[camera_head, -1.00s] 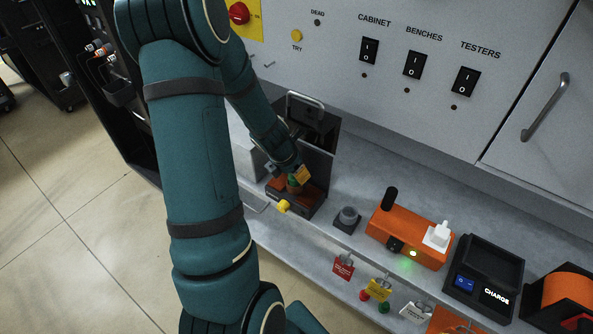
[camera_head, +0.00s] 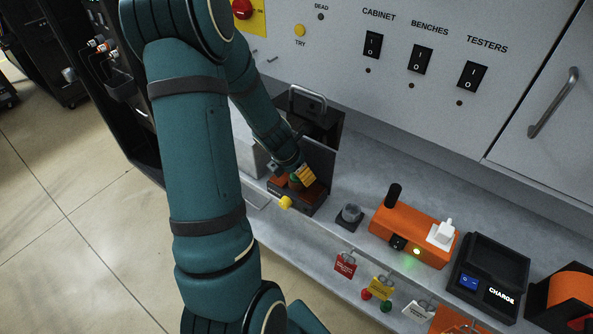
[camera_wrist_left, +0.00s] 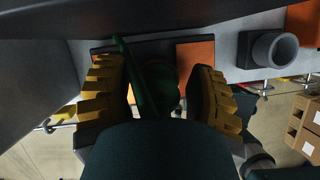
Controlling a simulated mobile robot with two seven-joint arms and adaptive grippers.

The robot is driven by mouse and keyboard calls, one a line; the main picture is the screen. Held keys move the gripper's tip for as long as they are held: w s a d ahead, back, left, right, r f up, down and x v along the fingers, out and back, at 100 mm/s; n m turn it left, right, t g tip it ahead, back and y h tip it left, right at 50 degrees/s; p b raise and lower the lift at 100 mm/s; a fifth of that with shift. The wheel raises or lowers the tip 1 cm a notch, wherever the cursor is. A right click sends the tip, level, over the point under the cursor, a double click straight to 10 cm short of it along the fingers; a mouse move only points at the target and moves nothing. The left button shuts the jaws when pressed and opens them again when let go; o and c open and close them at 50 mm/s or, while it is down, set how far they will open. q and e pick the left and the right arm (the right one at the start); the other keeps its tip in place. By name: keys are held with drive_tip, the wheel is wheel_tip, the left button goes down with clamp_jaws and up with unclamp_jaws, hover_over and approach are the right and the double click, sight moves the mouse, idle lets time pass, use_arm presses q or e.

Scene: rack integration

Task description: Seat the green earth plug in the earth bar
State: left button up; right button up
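The green plug (camera_wrist_left: 160,82) is between the yellow fingers of my left gripper in the left wrist view, dark and partly shaded. In the head view a little of the green plug (camera_head: 294,182) shows beside the fingers. My left gripper (camera_head: 304,176) is low over a dark block with orange top parts (camera_head: 312,202). Its fingers (camera_wrist_left: 160,88) stand apart on both sides of the plug, and a narrow gap shows at the left finger. The plug's lower end is hidden. I cannot identify the earth bar. My right gripper is not in view.
A yellow knob (camera_head: 285,202) is on the block's front. Tags (camera_head: 380,287) hang along the front edge. The cabinet panel (camera_head: 440,110) rises behind.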

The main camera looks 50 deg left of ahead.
use_arm(q)
drive_tip(key=shift+v, duration=2.55)
drive_tip(key=s, duration=1.2)
drive_tip(key=shift+a, duration=0.1)
